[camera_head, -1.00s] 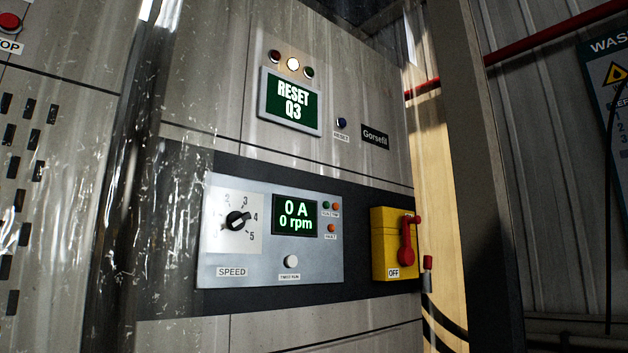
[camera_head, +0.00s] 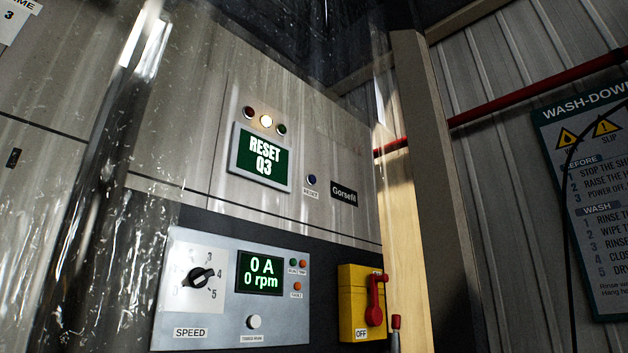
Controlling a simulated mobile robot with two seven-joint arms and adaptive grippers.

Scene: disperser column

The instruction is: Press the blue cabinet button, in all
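The blue button (camera_head: 311,180) is small and round. It sits on the upper part of the grey cabinet (camera_head: 195,150), just above a small white label that seems to read RESET. To its left a green display (camera_head: 262,157) reads "RESET Q3", with a red, a lit white and a green lamp in a row above it. Neither of my grippers is in the head view, and nothing covers the button.
Below are a panel (camera_head: 215,325) with a SPEED knob (camera_head: 201,276) and a display (camera_head: 261,273) reading 0 A, 0 rpm. A yellow switch box (camera_head: 347,305) has a red handle marked OFF. A grey post (camera_head: 440,190) stands right; a wash-down sign (camera_head: 590,220) hangs beyond it.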

